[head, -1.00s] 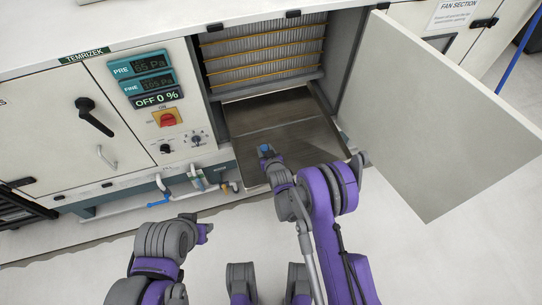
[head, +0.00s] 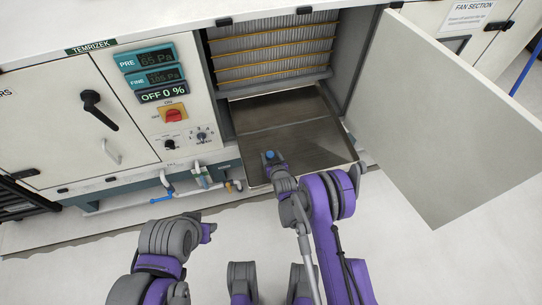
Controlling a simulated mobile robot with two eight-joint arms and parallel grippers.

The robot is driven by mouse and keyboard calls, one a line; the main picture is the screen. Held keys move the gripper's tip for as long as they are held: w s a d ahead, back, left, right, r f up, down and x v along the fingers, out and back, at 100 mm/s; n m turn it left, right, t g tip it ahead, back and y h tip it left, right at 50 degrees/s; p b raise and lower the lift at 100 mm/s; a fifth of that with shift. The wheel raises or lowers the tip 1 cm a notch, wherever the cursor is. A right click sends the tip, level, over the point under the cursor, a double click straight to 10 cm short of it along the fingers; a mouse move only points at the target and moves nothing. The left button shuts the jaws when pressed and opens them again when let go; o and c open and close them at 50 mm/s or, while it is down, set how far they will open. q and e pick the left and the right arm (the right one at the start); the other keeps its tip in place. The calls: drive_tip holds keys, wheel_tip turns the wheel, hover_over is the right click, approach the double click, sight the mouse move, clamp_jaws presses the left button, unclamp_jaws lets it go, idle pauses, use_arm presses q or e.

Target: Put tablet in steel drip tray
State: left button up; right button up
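The steel drip tray (head: 318,127) is a shallow metal pan sticking out from the open bay of the white cabinet. My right gripper (head: 271,158) reaches over the tray's front left part. A small blue piece, which looks like the tablet (head: 270,154), shows at its fingertips, and the gripper appears shut on it. I cannot tell how high it is above the tray floor. My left gripper (head: 208,232) is low, in front of the cabinet and away from the tray; its fingers are too small to read.
An open cabinet door (head: 440,120) stands to the right of the tray. Pleated filters (head: 268,50) fill the bay above it. Pipes with a blue hose (head: 162,198) run along the cabinet's foot at left. The pale floor in front is clear.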

drive_tip(key=shift+o, duration=0.2)
drive_tip(key=shift+r, duration=0.1)
drive_tip(key=shift+r, duration=0.25)
drive_tip(key=p+v, duration=0.1)
drive_tip(key=v, duration=0.8)
drive_tip(key=shift+s+f, duration=0.1)
drive_tip(key=shift+s+d+b, duration=0.2)
drive_tip(key=shift+s+b, duration=0.5)
drive_tip(key=shift+s+d+r+b, duration=0.15)
drive_tip(key=shift+s+r+b, duration=0.2)
drive_tip(key=shift+s+r, duration=0.25)
drive_tip(key=s+d+r+m+g+h, duration=0.1)
drive_tip(key=s+d+r+g, duration=0.15)
drive_tip(key=d+r, duration=0.35)
drive_tip(key=s+d+r+m+g+h, duration=0.1)
drive_tip(key=s+d+r, duration=0.35)
drive_tip(key=r, duration=0.45)
drive_tip(key=s+d+r+g, duration=0.2)
drive_tip(key=s+d, duration=0.1)
drive_tip(key=s, duration=0.7)
drive_tip(key=s+d+r+m+g+h, duration=0.1)
drive_tip(key=s+d+r, duration=0.2)
drive_tip(key=s, duration=0.7)
drive_tip(key=shift+d+g+h, duration=0.3)
drive_tip(key=shift+d+g, duration=0.05)
drive_tip(key=shift+d, duration=0.15)
